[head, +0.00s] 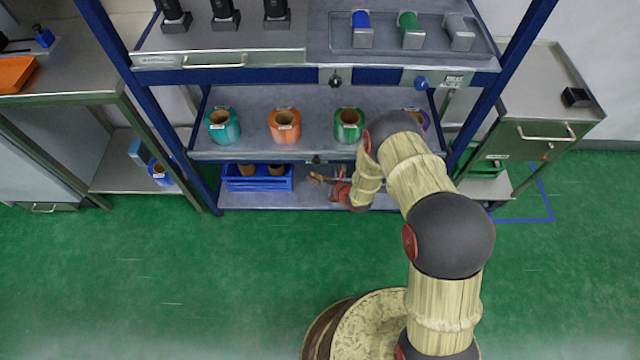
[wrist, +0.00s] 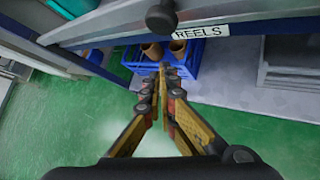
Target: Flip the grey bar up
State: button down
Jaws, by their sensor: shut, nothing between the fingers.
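My gripper (head: 316,178) is shut and empty, in front of the lower shelf of the blue-framed rack. In the wrist view its fingertips (wrist: 165,70) meet beside a blue crate, apart from the shelf edge above. That edge carries a dark round knob (wrist: 161,18) and a "REELS" label (wrist: 201,31); the knob also shows in the head view (head: 316,159). I cannot tell for certain which part is the grey bar. A grey piece (head: 458,32) stands on the top shelf tray, right of a green piece (head: 411,31) and a blue one (head: 361,29), far from my gripper.
The blue crate (head: 257,184) holds brown rolls on the lower shelf. Teal (head: 222,126), orange (head: 285,126) and green reels (head: 348,126) stand on the middle shelf. Steel benches flank the rack. The green floor (head: 160,270) in front is clear.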

aim_at(316, 157)
jog(key=shift+w+d+r+b, duration=0.25)
jog(key=shift+w+r+b, duration=0.2)
jog(key=shift+r, duration=0.2)
jog(key=shift+w+d+r+b, duration=0.2)
jog(key=shift+w+r+b, duration=0.1)
jog(key=shift+w+r, duration=0.25)
jog(key=shift+s+r, duration=0.1)
